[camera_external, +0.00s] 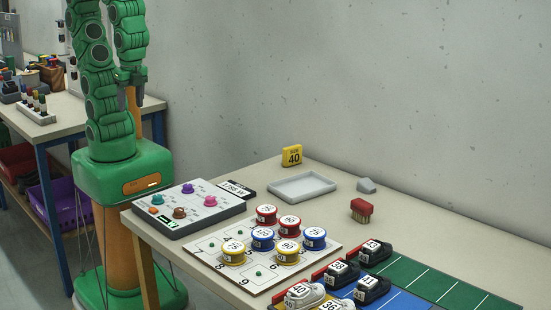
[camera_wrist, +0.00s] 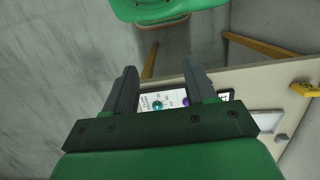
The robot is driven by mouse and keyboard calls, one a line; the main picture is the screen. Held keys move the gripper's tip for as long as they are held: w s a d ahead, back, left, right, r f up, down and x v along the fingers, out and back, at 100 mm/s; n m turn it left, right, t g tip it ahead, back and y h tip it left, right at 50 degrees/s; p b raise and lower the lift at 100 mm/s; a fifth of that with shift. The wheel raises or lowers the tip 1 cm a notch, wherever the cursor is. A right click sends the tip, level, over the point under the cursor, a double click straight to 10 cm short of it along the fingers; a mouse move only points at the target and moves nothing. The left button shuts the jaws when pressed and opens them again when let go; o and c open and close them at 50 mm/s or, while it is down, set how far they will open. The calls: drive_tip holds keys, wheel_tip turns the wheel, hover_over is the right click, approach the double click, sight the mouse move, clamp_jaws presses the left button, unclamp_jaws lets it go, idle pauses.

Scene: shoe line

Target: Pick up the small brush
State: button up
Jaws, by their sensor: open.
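The small brush (camera_external: 361,209) appears to be the red-topped piece with a paler lower part. It stands on the bench, right of the grey tray, with clear surface around it. It is not seen in the wrist view. My gripper (camera_external: 133,92) hangs beside my green column at the left, far from the brush and beyond the bench's left end. In the wrist view my gripper (camera_wrist: 161,84) has its two dark fingers apart, with nothing between them.
A grey tray (camera_external: 279,194), a grey wedge (camera_external: 366,185) and a yellow "40" block (camera_external: 292,156) stand near the brush. A white board (camera_external: 213,249) with several round tins, a panel of coloured knobs (camera_external: 157,221) and several shoes (camera_external: 371,289) fill the front. The wall is behind.

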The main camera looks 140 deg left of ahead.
drive_tip(key=shift+o, duration=0.3)
drive_tip(key=o, duration=0.7)
drive_tip(key=m+t+y, duration=0.1)
drive_tip(key=m+y, duration=1)
drive_tip(key=m, duration=0.3)
hover_over(369, 206)
drive_tip(key=s+d, duration=0.3)
drive_tip(key=s, duration=0.5)
drive_tip(key=s+d, duration=0.3)
drive_tip(key=s, duration=0.5)
wheel_tip(369, 206, down, 10)
drive_tip(key=w+f+m+t, duration=0.1)
drive_tip(key=w+f+m, duration=0.1)
drive_tip(key=w+f, duration=0.1)
drive_tip(key=w+a+f+m+t+y, duration=0.1)
drive_tip(key=w+f+m, duration=0.1)
drive_tip(key=w+f, duration=0.2)
drive_tip(key=w+a+f+m+t+y, duration=0.1)
drive_tip(key=w+f+m, duration=0.1)
drive_tip(key=w, duration=0.3)
drive_tip(key=shift+w+f, duration=0.3)
drive_tip(key=shift+f, duration=0.6)
drive_tip(key=shift+x, duration=3.9)
